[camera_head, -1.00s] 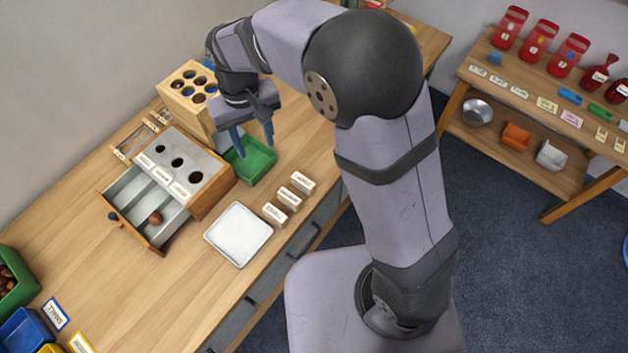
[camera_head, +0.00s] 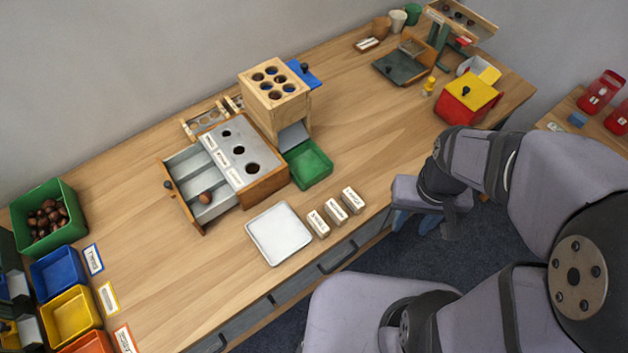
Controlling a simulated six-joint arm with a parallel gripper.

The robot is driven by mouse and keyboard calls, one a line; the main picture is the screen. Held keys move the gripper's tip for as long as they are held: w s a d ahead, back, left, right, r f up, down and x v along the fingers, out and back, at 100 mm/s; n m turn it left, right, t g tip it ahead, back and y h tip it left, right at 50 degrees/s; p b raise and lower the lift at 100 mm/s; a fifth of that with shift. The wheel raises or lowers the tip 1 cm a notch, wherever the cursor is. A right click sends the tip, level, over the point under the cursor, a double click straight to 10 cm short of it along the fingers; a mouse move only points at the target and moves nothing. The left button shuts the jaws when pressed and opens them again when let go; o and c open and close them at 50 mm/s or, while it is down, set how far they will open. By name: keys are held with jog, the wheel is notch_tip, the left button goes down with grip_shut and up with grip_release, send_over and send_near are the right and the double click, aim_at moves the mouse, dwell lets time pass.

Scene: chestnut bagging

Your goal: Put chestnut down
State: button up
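A single brown chestnut (camera_head: 205,198) lies in the pulled-out, divided drawer (camera_head: 188,215) of the wooden sorting box (camera_head: 262,187). More chestnuts (camera_head: 45,218) lie in a green bin (camera_head: 70,230) at the far left. The green tray (camera_head: 308,165) beside the box looks empty, as does the white square tray (camera_head: 279,234). My gripper (camera_head: 414,223) points down at the front edge of the table, right of the small labelled blocks. Its blue fingers look apart, and I see no chestnut between them.
A wooden block with holes (camera_head: 275,92) stands behind the sorting box. Three labelled blocks (camera_head: 337,211) stand right of the white tray. A red box with a yellow lid (camera_head: 467,98) is at the right. Blue (camera_head: 58,272) and yellow (camera_head: 70,315) bins are at front left. The table's middle right is clear.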

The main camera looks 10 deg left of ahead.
jog(key=w+a+r+n, duration=0.1)
jog(key=w+a+n, duration=0.1)
jog(key=w+a, duration=0.7)
jog(key=w+a+r+n, duration=0.15)
jog(key=w+a, duration=0.25)
jog(key=a, duration=1.3)
jog(key=s+a+f+n, duration=0.1)
jog(key=a, duration=0.3)
jog(key=a+f+n, duration=0.1)
jog(key=a, duration=0.4)
jog(key=shift+s+a+f, duration=0.15)
jog(key=shift+a+f, duration=0.1)
jog(key=shift+a, duration=0.1)
jog(key=n, duration=0.2)
send_over(204, 196)
jog(key=f, duration=0.2)
jog(key=shift+s+a+f, duration=0.15)
jog(key=shift+s+f, duration=0.15)
jog(key=shift+w+d+f+p, duration=0.15)
jog(key=shift+f+p, duration=0.35)
jog(key=shift+f, duration=1.35)
jog(key=shift+w+d+f+p, duration=0.15)
jog(key=shift+f+p, duration=0.3)
jog(key=shift+f, duration=1.35)
jog(key=shift+a, duration=0.1)
grip_shut()
